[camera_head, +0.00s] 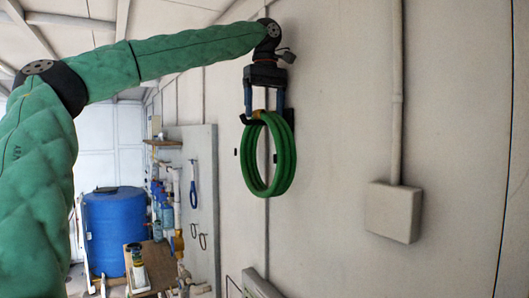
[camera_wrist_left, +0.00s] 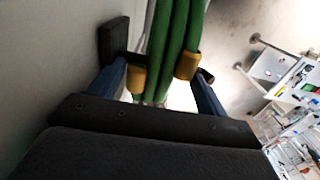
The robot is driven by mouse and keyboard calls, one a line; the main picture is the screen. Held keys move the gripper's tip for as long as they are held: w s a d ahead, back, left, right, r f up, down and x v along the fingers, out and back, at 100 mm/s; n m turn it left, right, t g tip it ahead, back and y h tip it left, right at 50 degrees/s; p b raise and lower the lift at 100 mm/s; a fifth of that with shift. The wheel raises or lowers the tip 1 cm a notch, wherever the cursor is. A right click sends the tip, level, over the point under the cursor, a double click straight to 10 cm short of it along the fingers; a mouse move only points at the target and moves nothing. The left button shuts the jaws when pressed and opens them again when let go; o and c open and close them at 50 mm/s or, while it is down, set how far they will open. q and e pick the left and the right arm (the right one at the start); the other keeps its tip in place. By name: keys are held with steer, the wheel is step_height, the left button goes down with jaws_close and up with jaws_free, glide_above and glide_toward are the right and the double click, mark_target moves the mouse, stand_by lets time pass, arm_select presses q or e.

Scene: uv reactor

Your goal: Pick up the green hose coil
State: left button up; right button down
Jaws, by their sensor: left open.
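In the left wrist view the fingers of my left gripper (camera_wrist_left: 160,80) stand open around the hose. I cannot tell whether they touch it. A dark wall holder (camera_wrist_left: 113,40) is beside the coil, partly hidden. My right gripper is not in view.
A grey box (camera_head: 394,212) with a conduit is on the wall to the right. A blue barrel (camera_head: 117,235) stands at the back left, near a panel (camera_head: 203,165) with pipes and hooks. The wall between coil and box is clear.

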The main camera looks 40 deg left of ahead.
arm_select(q)
steer(key=shift+d, duration=0.15)
stand_by(0.3)
steer(key=shift+f, duration=0.2)
steer(key=c, duration=1.6)
steer(key=shift+r, duration=0.1)
